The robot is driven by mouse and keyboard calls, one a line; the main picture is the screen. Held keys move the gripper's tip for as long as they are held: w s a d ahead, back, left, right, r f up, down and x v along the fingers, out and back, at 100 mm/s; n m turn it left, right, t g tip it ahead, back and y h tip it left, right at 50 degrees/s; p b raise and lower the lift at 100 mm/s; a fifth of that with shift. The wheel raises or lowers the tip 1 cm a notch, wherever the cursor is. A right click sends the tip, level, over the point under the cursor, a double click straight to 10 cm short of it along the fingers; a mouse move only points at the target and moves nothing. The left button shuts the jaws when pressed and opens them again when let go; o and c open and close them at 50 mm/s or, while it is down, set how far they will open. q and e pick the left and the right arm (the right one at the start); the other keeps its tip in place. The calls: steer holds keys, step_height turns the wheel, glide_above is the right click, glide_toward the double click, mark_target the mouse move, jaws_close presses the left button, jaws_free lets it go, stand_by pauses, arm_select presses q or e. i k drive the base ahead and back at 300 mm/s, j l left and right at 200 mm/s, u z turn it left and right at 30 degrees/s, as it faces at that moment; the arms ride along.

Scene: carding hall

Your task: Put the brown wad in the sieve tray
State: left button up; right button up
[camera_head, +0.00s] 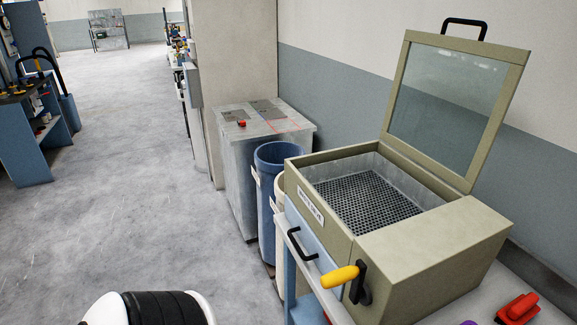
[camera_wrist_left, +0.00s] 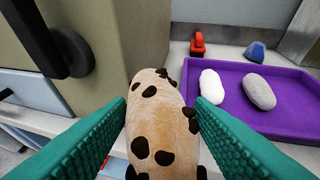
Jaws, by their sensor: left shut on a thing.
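The sieve tray (camera_head: 368,200), a dark perforated grid, lies inside a beige box (camera_head: 440,235). The box's glazed lid (camera_head: 449,100) stands open, and the grid looks empty. In the left wrist view my left gripper (camera_wrist_left: 161,103), with green ribbed fingers, is shut on the brown wad (camera_wrist_left: 160,125). The wad is a light brown, rounded, elongated piece with dark brown spots. It is held beside the beige box, above the bench. Neither the wad nor my left gripper shows in the head view. My right gripper is in no view.
A purple tray (camera_wrist_left: 228,128) holds a white wad (camera_wrist_left: 212,86) and a grey wad (camera_wrist_left: 259,92). A red object (camera_wrist_left: 198,44) and a blue one (camera_wrist_left: 255,51) stand behind it. A yellow-handled lever (camera_head: 340,276) sticks out from the box front. Blue bin (camera_head: 275,180) stands left.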

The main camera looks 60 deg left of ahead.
mark_target(362, 214)
steer(key=u, duration=0.45)
steer(key=j+u, duration=0.1)
steer(key=u, duration=0.75)
steer(key=j+u, duration=0.1)
steer(key=u, duration=0.8)
steer(key=i+j+u, duration=0.1)
steer(key=u, duration=0.35)
steer(key=i+j+u, duration=0.1)
steer(key=u, duration=0.35)
steer(key=i+z, duration=0.25)
steer(key=i, duration=0.7)
steer(key=i+z, duration=0.35)
steer(key=i+j+z, duration=0.1)
steer(key=z, duration=0.65)
steer(key=j+z, duration=0.1)
steer(key=z, duration=0.3)
steer(key=i+z, duration=0.1)
steer(key=z, duration=0.35)
steer(key=j+z, duration=0.1)
steer(key=z, duration=0.3)
steer(key=j+z, duration=0.1)
steer(key=z, duration=0.3)
